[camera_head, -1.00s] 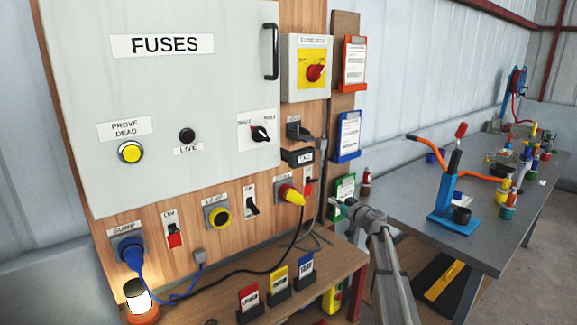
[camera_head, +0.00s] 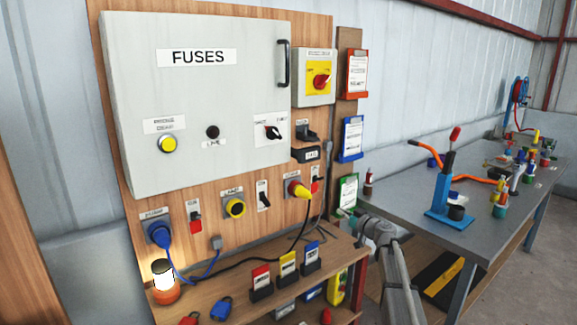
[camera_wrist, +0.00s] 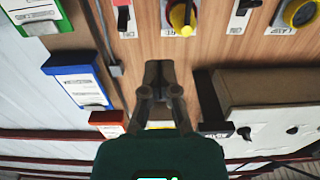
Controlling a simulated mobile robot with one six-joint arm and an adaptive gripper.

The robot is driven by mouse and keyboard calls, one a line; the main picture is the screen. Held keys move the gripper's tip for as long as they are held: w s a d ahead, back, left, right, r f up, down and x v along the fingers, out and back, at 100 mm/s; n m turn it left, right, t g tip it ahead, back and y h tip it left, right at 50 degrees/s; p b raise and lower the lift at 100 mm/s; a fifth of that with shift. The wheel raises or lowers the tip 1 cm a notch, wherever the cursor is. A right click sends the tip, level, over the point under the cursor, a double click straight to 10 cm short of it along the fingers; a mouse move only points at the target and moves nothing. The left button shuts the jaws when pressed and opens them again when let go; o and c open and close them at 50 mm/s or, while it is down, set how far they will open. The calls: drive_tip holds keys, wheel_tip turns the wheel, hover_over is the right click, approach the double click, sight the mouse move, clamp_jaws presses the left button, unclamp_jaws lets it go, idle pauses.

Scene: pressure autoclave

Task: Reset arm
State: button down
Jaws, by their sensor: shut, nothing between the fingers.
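My gripper (camera_wrist: 160,70) is shut and empty, its two dark fingertips together in the wrist view. In the head view my grey arm rises from the bottom edge right of the panel, and its end (camera_head: 347,214) is small, with the fingers hard to make out. In the wrist view, the wooden panel with its switches and plugs appears upside down beyond the fingers. I see no contact between gripper and panel.
The grey FUSES cabinet (camera_head: 200,110) and yellow isolator (camera_head: 314,77) are on the panel. A low shelf (camera_head: 225,288) below holds tags and an orange-based lamp (camera_head: 164,282). A grey bench (camera_head: 400,195) stands right, bearing a blue stand (camera_head: 440,212) and several small items. Concrete floor (camera_head: 535,270) is clear at far right.

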drive_tip(key=s+a+f+m+g+h, duration=0.15)
drive_tip(key=s+a+f+g, duration=0.35)
drive_tip(key=s, duration=0.6)
drive_tip(key=s+f+m+g+h, duration=0.1)
drive_tip(key=s+f+g+h, duration=0.2)
drive_tip(key=s+f, duration=0.5)
drive_tip(key=s+a+f+m+g+h, duration=0.1)
drive_tip(key=s+a+f+g+h, duration=0.2)
drive_tip(key=s, duration=1)
drive_tip(key=s+d+f+m+g+h, duration=0.25)
drive_tip(key=s+d+m+g, duration=0.2)
drive_tip(key=s, duration=0.55)
wheel_tip(320, 180, up, 13)
drive_tip(key=p, duration=1.3)
drive_tip(key=shift+d+n+t+h, duration=0.25)
drive_tip(key=shift+n+t+h, duration=0.05)
drive_tip(key=shift+n+t, duration=0.15)
drive_tip(key=shift+s, duration=0.1)
